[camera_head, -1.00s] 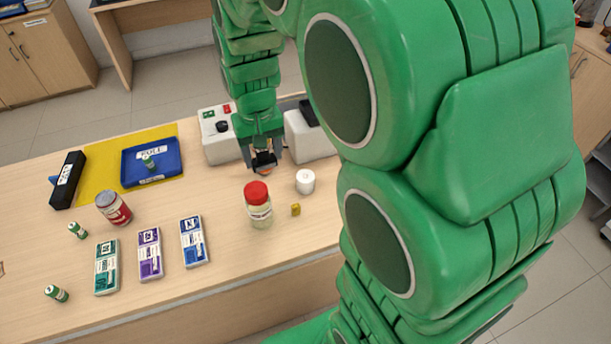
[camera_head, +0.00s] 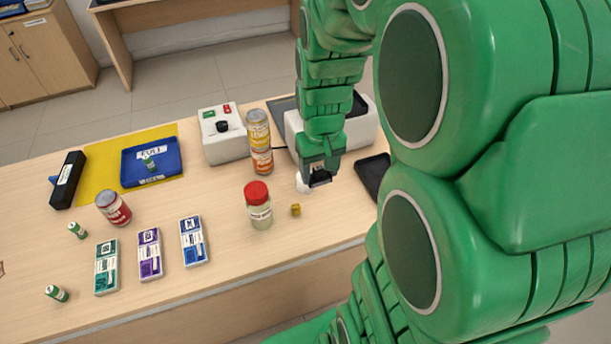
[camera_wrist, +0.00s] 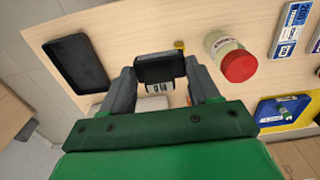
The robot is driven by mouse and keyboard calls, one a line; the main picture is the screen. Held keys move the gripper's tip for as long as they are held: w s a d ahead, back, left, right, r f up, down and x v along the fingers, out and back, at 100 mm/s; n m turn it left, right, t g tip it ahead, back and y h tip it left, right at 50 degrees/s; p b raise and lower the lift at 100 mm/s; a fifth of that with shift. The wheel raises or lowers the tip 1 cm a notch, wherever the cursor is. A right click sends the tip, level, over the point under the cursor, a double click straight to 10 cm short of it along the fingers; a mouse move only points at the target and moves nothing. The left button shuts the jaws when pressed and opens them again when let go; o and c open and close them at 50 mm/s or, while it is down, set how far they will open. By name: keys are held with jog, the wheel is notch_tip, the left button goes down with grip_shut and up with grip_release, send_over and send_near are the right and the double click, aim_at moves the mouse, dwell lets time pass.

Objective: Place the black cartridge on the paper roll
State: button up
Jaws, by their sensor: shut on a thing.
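My gripper (camera_head: 319,179) is shut on the black cartridge (camera_wrist: 158,68), which sits between both fingers in the wrist view. A pale printed label shows on the cartridge's lower part there. The white paper roll (camera_head: 301,187) stands on the counter, partly hidden behind my gripper in the head view. My gripper is above the counter beside or over the roll; I cannot tell whether the cartridge touches it.
A small yellow block (camera_head: 295,210) and a red-lidded jar (camera_head: 259,207) stand close by. Two stacked cans (camera_head: 259,140) stand left of my gripper. A black tray (camera_head: 371,176) lies to the right. A white control box (camera_head: 223,135) is behind.

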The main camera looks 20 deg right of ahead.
jog(key=shift+w+f, duration=0.25)
jog(key=shift+f, duration=0.6)
jog(key=w+f, duration=0.2)
jog(key=w, duration=0.2)
jog(key=w+d+f, duration=0.1)
jog(key=w+f, duration=0.2)
jog(key=w, duration=0.1)
jog(key=w+f, duration=0.2)
jog(key=w, duration=0.1)
jog(key=shift+w+d+f, duration=0.5)
jog(key=shift+w+f, duration=0.5)
jog(key=shift+f, duration=0.1)
jog(key=shift+w+f, duration=0.25)
jog(key=shift+f, duration=1.55)
jog(key=shift+f, duration=0.15)
jog(key=o, duration=1)
jog(key=shift+o, duration=0.2)
